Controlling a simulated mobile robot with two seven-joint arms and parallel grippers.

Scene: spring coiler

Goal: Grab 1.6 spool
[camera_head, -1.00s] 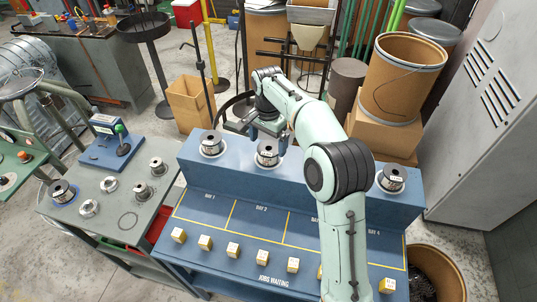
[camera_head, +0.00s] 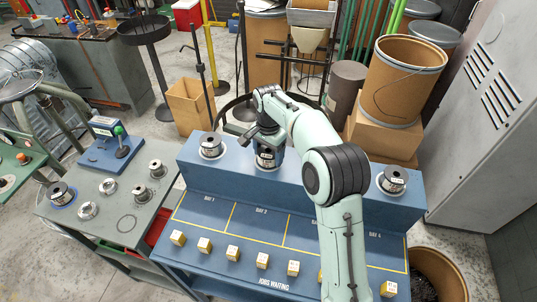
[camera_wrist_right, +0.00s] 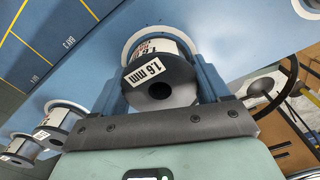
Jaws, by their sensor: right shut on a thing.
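The 1.6 spool (camera_head: 265,161) stands on the raised back shelf of the blue bench, behind bay 2. In the right wrist view the spool (camera_wrist_right: 160,85) has a dark top flange with a centre hole and a white label reading "1.6 mm". My right gripper (camera_head: 268,146) is over it from above, its blue fingers on both sides of the spool in the right wrist view (camera_wrist_right: 163,90), shut on it. A pale ring shows under the spool; whether it touches the shelf I cannot tell. My left gripper is not in view.
Another spool (camera_head: 210,146) stands left on the shelf and one (camera_head: 392,180) at its right end. Yellow job blocks (camera_head: 232,253) line the bench front. A grey side table (camera_head: 140,205) holds several spools and a blue device (camera_head: 108,148).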

